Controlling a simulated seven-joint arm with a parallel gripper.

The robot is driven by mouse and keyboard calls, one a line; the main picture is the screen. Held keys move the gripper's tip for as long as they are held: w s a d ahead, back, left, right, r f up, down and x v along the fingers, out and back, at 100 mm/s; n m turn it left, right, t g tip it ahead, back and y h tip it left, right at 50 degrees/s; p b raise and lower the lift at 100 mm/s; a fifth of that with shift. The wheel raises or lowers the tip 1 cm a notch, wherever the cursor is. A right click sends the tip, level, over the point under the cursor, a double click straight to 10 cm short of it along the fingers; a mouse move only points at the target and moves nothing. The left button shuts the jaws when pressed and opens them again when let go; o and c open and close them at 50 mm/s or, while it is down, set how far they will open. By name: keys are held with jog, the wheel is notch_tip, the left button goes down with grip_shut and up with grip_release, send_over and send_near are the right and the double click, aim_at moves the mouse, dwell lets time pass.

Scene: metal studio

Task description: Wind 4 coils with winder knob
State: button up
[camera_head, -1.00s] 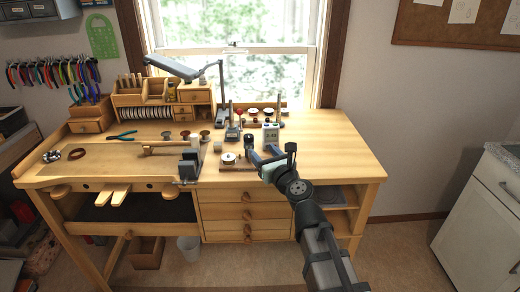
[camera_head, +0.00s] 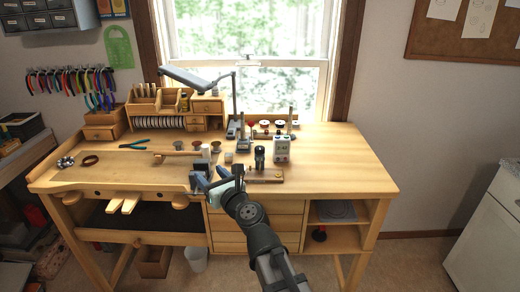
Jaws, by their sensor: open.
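My gripper (camera_head: 211,179) is open at the front edge of the workbench, its blue-grey fingers pointing away from me. Its left finger is close to a dark block-like device (camera_head: 201,167) at the bench edge; I cannot tell whether they touch. Just right of my gripper lies a wooden board (camera_head: 266,177), partly hidden by the gripper. A dark upright cylinder (camera_head: 259,155) stands at its back edge. I cannot tell which part is the winder knob, nor see any wound coils.
The workbench top (camera_head: 345,165) is clear on the right. Small spools (camera_head: 197,146) and a horizontal wooden handle (camera_head: 172,154) lie left of centre. A desk lamp (camera_head: 233,100) and thin stands rise at the back. Pliers (camera_head: 134,145) lie at the left.

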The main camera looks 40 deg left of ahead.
jog(key=s+a+r+m+t, duration=0.1)
jog(key=s+a+m, duration=0.1)
jog(key=s, duration=0.1)
jog(key=m+t+h, duration=0.7)
jog(key=t+h, duration=0.1)
jog(key=t, duration=0.3)
send_near(258, 151)
jog(key=x, duration=1.1)
jog(key=shift+w+a, duration=0.1)
jog(key=shift+w, duration=0.3)
jog(key=shift+m+t, duration=0.3)
jog(key=c, duration=1)
